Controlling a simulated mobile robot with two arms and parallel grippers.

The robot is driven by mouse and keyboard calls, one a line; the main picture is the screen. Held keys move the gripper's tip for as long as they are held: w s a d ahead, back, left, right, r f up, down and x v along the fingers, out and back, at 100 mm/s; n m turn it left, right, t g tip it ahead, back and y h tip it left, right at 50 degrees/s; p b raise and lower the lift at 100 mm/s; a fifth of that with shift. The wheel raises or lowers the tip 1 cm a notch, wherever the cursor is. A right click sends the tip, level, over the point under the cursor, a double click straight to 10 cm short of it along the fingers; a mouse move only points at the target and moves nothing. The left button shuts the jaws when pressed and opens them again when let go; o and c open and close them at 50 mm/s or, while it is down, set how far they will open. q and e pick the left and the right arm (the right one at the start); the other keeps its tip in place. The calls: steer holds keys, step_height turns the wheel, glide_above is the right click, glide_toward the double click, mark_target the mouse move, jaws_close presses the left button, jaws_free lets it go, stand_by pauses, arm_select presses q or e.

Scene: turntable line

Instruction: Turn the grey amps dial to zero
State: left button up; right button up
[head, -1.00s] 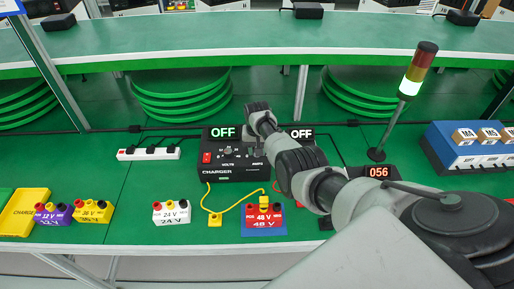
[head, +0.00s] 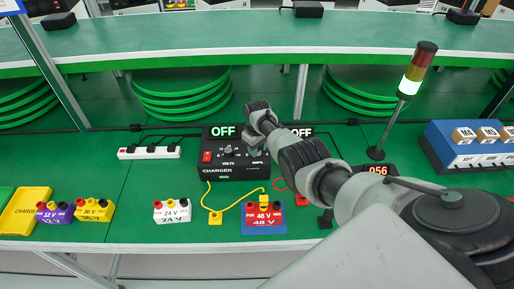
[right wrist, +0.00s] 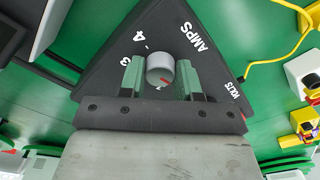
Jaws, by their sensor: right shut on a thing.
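The charger (head: 236,173) is a black box with a sloped panel on the green bench in the head view. In the right wrist view, the grey amps dial (right wrist: 160,67) is a round knob with a red mark, beside the word AMPS and the figures 3 and 4. My right gripper (right wrist: 160,78) has its two green fingers on either side of the dial and is shut on it. In the head view my right gripper (head: 253,141) is over the panel's right part and hides the dial. My left gripper is not in view.
A yellow lead runs from the charger to the red-and-blue 48 V battery (head: 264,220). A white 24 V battery (head: 172,212) stands left of it. A red display (head: 380,170) and signal tower (head: 411,82) stand at right. A raised shelf (head: 330,38) runs behind.

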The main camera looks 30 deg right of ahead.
steer(key=shift+n, duration=0.4)
steer(key=o, duration=0.9)
steer(key=shift+o, duration=0.2)
steer(key=shift+r, duration=0.1)
steer(key=shift+r, duration=0.4)
step_height(320, 180, up, 8)
steer(key=shift+r+p, duration=0.2)
steer(key=shift+p, duration=0.75)
steer(key=shift+r, duration=0.7)
